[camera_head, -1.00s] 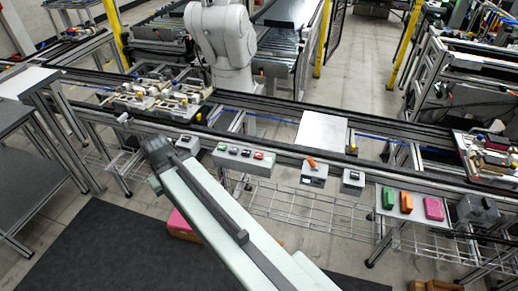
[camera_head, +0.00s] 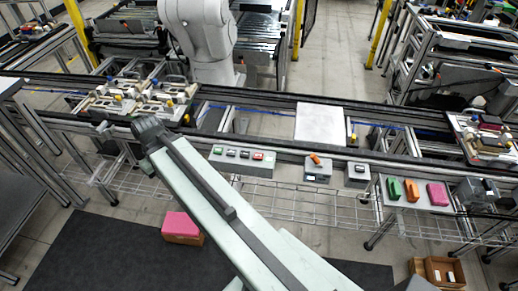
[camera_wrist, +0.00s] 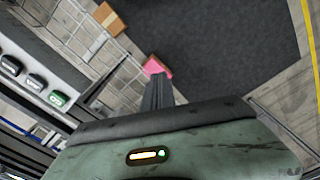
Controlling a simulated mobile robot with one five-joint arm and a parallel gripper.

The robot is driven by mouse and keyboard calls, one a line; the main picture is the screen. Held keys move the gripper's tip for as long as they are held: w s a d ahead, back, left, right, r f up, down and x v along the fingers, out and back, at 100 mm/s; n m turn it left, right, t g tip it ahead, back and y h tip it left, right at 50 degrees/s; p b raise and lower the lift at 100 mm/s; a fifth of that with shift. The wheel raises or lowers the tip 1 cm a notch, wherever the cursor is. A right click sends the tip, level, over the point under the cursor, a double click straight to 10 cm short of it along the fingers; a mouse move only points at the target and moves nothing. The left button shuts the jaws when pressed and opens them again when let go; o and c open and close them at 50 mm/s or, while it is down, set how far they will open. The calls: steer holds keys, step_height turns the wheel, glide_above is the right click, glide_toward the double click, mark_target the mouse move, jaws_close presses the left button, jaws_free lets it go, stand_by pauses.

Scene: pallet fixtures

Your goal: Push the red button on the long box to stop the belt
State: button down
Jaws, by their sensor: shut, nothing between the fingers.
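The long grey box (camera_head: 225,167) is on the near side of the conveyor frame in the head view. Its red button (camera_head: 258,156) is at the right end, with dark buttons and a green button (camera_head: 218,150) to the left. In the wrist view, a grey box with a green button (camera_wrist: 57,98) and dark buttons shows at the left edge; no red button is visible there. My gripper (camera_wrist: 158,78) is shut and empty in the wrist view, apart from that box, over the floor side. In the head view my arm hides the gripper.
A pink-topped carton (camera_head: 182,225) lies on the dark mat (camera_head: 95,250). Right of the long box are a small box with an orange switch (camera_head: 316,160), another small box (camera_head: 357,172) and a tray (camera_head: 415,204) with coloured blocks. A wire shelf (camera_head: 300,200) runs below.

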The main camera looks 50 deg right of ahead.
steer(key=s+d+r+n+t+y+p, duration=0.1)
steer(key=s+d+r+p, duration=0.1)
steer(key=d, duration=0.9)
steer(key=s+d+r+n+p, duration=0.2)
steer(key=d+r, duration=0.1)
steer(key=d, duration=0.8)
step_height(320, 180, up, 3)
steer(key=n+t+p, duration=0.2)
steer(key=n, duration=0.1)
glide_above(258, 155)
steer(key=s+d, duration=0.2)
steer(key=s, duration=0.1)
steer(key=shift+s+f, duration=0.15)
steer(key=shift+f, duration=0.1)
steer(key=b+x, duration=0.9)
steer(key=s+b+x, duration=0.1)
steer(key=b+x, duration=0.3)
steer(key=shift+f+b, duration=0.4)
steer(key=shift+f, duration=0.05)
steer(key=shift+f, duration=0.1)
